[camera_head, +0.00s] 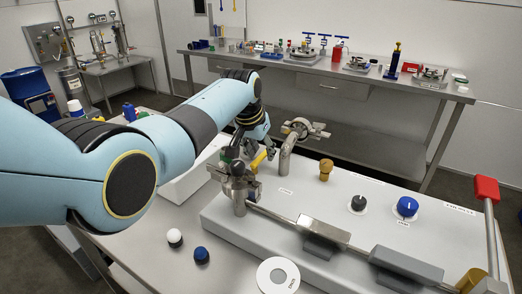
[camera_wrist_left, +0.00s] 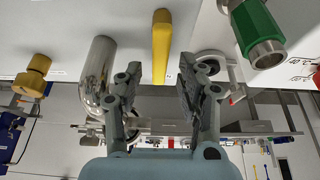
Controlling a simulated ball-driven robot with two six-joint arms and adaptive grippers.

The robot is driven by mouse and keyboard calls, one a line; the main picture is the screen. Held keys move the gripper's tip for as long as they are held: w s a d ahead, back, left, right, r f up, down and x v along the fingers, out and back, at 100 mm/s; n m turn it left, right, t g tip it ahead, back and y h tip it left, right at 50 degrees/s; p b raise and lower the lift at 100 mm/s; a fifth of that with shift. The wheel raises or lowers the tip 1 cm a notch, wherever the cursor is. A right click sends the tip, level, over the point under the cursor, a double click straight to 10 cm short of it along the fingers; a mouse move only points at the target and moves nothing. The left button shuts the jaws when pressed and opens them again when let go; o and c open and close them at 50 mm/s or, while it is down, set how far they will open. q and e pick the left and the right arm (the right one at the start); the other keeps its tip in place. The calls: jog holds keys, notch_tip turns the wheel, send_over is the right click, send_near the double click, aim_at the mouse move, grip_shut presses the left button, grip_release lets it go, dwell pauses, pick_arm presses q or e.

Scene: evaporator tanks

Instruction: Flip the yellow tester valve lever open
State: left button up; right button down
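The yellow lever (camera_head: 259,159) is small and partly hidden by my left arm and gripper in the head view. In the left wrist view the yellow lever (camera_wrist_left: 161,45) hangs in the upper middle, its end pointing down toward the gap between my fingers. My left gripper (camera_head: 256,148) is at the lever, over the back left of the white panel. In the wrist view the left gripper (camera_wrist_left: 158,92) is open, one finger on each side of the lever's line, with no contact visible. My right gripper is not in view.
A curved steel pipe (camera_wrist_left: 97,75) stands beside the left finger in the wrist view; a green-handled part (camera_wrist_left: 256,28) is at upper right. A clamped fitting (camera_head: 237,183) stands near the lever. A brown knob (camera_head: 326,170) and blue knob (camera_head: 407,207) lie farther right.

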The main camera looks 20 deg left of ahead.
pick_arm(q)
jog(key=shift+r, duration=0.1)
jog(key=v, duration=1.1)
jog(key=shift+s+r, duration=0.15)
jog(key=shift+r, duration=0.2)
jog(key=shift+a, duration=0.1)
